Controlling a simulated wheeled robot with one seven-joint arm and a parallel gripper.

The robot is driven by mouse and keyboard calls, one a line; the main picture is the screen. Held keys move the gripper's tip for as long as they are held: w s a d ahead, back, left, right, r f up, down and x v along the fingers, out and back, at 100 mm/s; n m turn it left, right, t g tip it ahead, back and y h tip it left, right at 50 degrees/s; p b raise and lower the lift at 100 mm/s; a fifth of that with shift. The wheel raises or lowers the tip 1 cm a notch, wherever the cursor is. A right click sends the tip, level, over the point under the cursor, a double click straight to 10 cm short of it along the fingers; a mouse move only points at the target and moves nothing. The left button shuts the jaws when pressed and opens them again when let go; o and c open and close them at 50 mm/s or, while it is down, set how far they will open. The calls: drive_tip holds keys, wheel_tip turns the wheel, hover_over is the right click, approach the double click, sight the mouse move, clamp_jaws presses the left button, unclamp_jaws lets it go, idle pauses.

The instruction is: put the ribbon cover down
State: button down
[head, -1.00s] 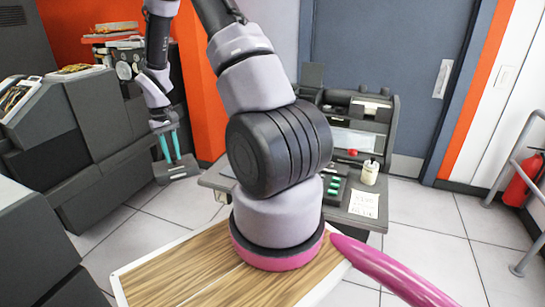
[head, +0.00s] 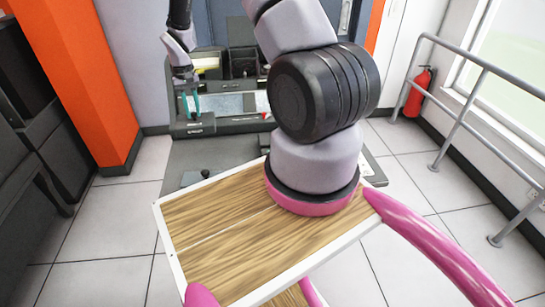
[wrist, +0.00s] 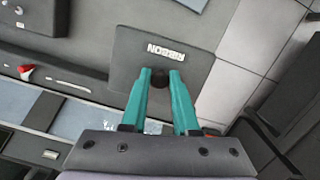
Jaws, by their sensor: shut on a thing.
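My gripper (head: 190,103) has teal fingers shut on the cover's small dark knob; in the wrist view my gripper (wrist: 160,76) closes around that knob. The cover hangs at the left end of the dark card machine (head: 243,66). Whether it touches anything beneath is hidden.
The machine's desk top (head: 225,152) lies in front, partly hidden by my arm. A red knob (wrist: 26,70) sits on the machine. Grey railings (head: 470,125) and a red extinguisher (head: 418,92) stand right. An orange pillar (head: 88,75) stands left.

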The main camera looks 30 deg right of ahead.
drive_tip(key=shift+w+a+f+m, duration=0.15)
drive_tip(key=shift+w+a+f, duration=0.05)
drive_tip(key=shift+w+f, duration=0.2)
drive_tip(key=shift+w+a+f+m, duration=0.15)
drive_tip(key=shift+w+f, duration=0.15)
drive_tip(key=shift+w, duration=0.15)
wheel_tip(320, 180, down, 10)
drive_tip(key=shift+r, duration=0.1)
drive_tip(key=c, duration=0.7)
unclamp_jaws()
